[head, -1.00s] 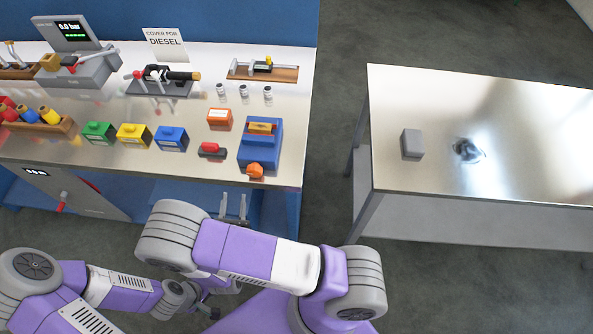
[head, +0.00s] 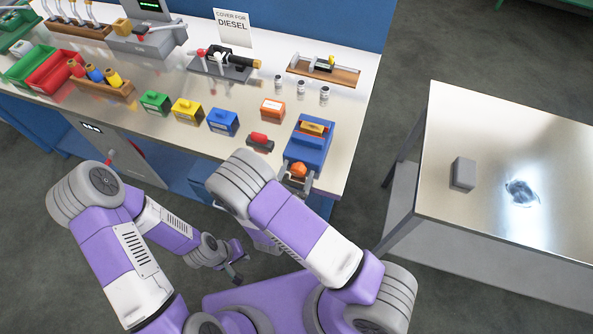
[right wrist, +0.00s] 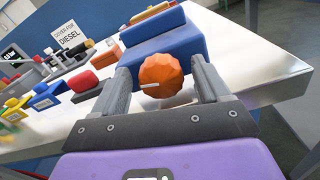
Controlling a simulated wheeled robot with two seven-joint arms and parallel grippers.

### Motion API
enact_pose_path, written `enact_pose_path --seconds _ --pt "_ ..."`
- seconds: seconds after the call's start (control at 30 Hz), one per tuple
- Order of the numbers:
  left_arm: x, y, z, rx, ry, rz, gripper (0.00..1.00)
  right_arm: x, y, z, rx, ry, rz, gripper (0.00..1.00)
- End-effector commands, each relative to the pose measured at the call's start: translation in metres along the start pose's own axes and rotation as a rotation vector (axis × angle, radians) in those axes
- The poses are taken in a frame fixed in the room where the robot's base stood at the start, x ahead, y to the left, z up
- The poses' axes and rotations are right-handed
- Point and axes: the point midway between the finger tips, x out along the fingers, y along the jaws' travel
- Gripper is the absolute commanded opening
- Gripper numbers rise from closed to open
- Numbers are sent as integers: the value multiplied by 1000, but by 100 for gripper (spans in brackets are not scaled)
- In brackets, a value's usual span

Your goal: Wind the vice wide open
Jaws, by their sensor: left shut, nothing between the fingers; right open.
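The blue vice (head: 308,142) sits at the right front corner of the bench, with a yellow-orange piece (head: 313,128) in its top. Its orange knob (head: 299,170) faces the front edge. In the right wrist view the faceted knob (right wrist: 161,78) has a pale mark and lies between my two fingers. My right gripper (head: 297,180) is open around the knob. It also shows in the right wrist view (right wrist: 160,72), with a gap visible at the right finger; contact at the left finger is unclear. My left gripper (head: 237,272) is shut and empty, low in front of the bench.
A red-handled item (head: 260,142) and an orange box (head: 272,108) stand left of the vice. Blue (head: 223,121), yellow (head: 187,110) and green (head: 155,102) boxes stand further left. A separate table (head: 490,200) with a grey block (head: 463,173) is at right, across a floor gap.

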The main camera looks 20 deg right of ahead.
Motion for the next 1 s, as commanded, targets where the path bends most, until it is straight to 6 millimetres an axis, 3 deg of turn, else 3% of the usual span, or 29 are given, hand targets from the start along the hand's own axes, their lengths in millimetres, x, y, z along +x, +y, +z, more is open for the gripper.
enact_pose_path --seconds 0.13,0.5,1.0 --pt "0 0 0 0 0 0 0 0 0 0 0 0 0 74" --pt "0 0 0 0 0 0 0 0 0 0 0 0 0 19" --pt "-8 3 0 0 0 0 0 0 2 0 -267 0 0 19"
